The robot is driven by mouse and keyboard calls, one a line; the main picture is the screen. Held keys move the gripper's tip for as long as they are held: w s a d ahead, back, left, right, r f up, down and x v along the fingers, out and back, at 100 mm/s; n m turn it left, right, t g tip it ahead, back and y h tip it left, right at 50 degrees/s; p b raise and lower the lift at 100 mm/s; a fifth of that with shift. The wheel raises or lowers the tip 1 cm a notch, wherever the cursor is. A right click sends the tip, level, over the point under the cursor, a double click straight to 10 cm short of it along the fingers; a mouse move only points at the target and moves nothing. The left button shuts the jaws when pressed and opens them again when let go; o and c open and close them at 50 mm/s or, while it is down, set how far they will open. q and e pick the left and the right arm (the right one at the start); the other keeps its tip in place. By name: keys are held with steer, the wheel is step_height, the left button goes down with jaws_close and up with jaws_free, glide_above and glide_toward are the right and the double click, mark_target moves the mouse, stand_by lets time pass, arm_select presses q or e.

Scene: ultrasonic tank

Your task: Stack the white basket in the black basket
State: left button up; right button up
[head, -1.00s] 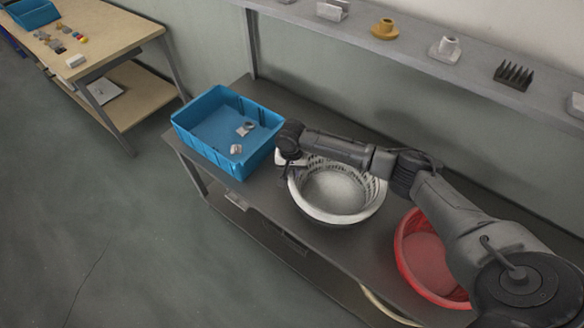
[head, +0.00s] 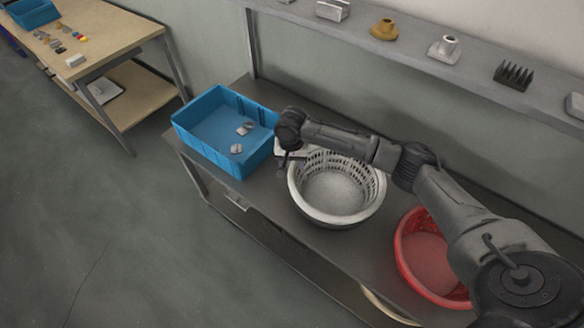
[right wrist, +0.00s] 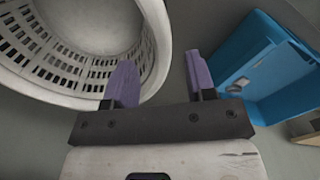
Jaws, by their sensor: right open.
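The white basket (head: 336,188) stands on the dark table in the head view, with slotted walls and a pale floor. A dark edge (head: 336,222) shows just under its front rim; it looks like the black basket around it, mostly hidden. My right gripper (head: 285,161) is at the white basket's far left rim, open and empty. In the right wrist view the white basket's rim (right wrist: 158,40) passes between the two purple fingertips of the gripper (right wrist: 162,74); I cannot tell whether they touch it. My left gripper is not in view.
A blue bin (head: 180,129) with small parts stands left of the baskets, close to my right gripper; it also shows in the right wrist view (right wrist: 262,70). A red basket (head: 425,262) stands to the right under my arm. A shelf (head: 440,58) with parts runs behind.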

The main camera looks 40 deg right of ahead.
step_height(320, 180, up, 8)
steer(key=r, duration=0.1)
steer(key=s+a+f+n+t+y, duration=0.2)
steer(key=s+a+f+n, duration=0.6)
steer(key=s+a+f, duration=0.65)
steer(key=s+a+r+n+t+h, duration=0.1)
steer(key=s+a+r+n, duration=0.1)
steer(key=s, duration=1.5)
steer(key=shift+s+a+r+n+t+h+p, duration=0.25)
steer(key=shift+n+t+p, duration=0.2)
steer(key=shift+n, duration=0.45)
steer(key=shift+w, duration=0.15)
